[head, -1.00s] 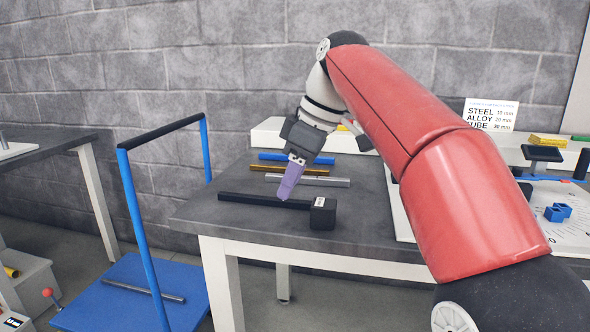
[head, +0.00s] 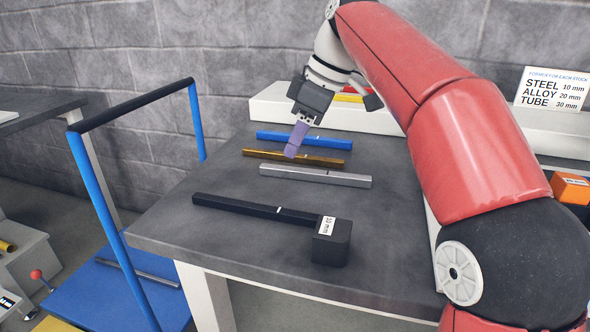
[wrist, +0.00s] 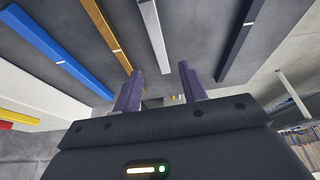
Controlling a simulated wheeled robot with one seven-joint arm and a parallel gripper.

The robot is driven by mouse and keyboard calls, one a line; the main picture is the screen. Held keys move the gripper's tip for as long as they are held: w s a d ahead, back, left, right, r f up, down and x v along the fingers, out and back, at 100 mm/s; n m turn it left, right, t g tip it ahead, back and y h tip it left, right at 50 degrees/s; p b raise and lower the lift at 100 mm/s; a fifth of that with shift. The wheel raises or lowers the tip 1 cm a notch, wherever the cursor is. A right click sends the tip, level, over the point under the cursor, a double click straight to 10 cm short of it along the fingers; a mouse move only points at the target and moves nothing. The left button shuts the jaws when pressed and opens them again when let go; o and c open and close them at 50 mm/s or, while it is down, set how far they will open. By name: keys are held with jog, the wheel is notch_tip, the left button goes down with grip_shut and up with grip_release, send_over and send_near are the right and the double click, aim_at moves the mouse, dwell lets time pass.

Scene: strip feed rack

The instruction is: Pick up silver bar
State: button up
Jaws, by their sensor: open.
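The silver bar (head: 315,176) lies on the dark grey table top, between a gold bar and a black bar. It also shows in the wrist view at the top middle (wrist: 153,36), with a small white mark on it. My gripper (head: 293,155) has purple fingers and hangs above the table. In the head view its tips overlap the gold bar, just behind the silver bar. In the wrist view the fingers (wrist: 160,70) are spread apart with nothing between them. The silver bar appears ahead of the gap between them.
The gold bar (head: 260,154) and blue bar (head: 275,135) lie behind. The black bar (head: 240,205) with its labelled block (head: 332,245) lies in front. A blue cart (head: 88,290) holding a grey rod stands left. A label sign (head: 553,90) stands at the back right.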

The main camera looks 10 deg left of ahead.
aim_at(285, 168)
jog(key=shift+b+x, duration=0.6)
jog(key=shift+x, duration=2)
jog(key=shift+s+f, duration=0.15)
jog(key=shift+f, duration=0.05)
grip_shut()
